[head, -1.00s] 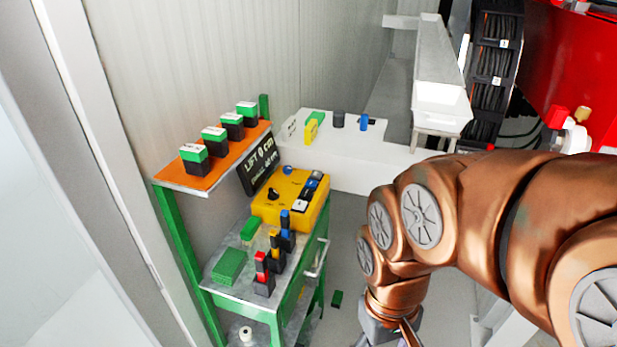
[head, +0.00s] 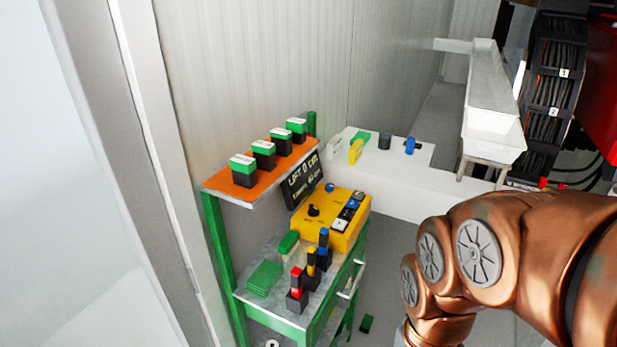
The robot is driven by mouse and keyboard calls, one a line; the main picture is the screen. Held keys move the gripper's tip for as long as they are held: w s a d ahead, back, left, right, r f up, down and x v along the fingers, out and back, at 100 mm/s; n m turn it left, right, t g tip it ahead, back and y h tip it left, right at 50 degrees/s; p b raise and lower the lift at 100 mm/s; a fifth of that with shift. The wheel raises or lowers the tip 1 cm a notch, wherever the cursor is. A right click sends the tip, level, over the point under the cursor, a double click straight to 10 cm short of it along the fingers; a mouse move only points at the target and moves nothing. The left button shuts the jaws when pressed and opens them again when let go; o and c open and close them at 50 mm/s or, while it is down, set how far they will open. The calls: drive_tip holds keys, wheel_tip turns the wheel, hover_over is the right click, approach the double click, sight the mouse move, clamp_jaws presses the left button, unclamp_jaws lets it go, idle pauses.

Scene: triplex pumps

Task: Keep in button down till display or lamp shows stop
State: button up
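A yellow control box (head: 338,221) sits on the green-framed cart in the middle of the head view. It has a black knob (head: 313,210), a blue button (head: 329,188) and a row of black, white and blue buttons (head: 348,213) along its right side. I cannot read the button labels. A black display (head: 303,180) behind the box shows "LIFT 0 cm" and a smaller second line that I cannot read surely. My copper-coloured arm is at the lower right, apart from the box. My gripper is below the picture's edge and hidden.
An orange shelf (head: 222,186) carries several green-and-black blocks. Red, yellow and blue-topped blocks (head: 297,288) and green pieces (head: 264,278) stand on the cart's lower top. A white bench (head: 430,180) runs behind. A small green block (head: 367,323) lies on the floor.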

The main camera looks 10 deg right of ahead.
clamp_jaws()
idle(1.3)
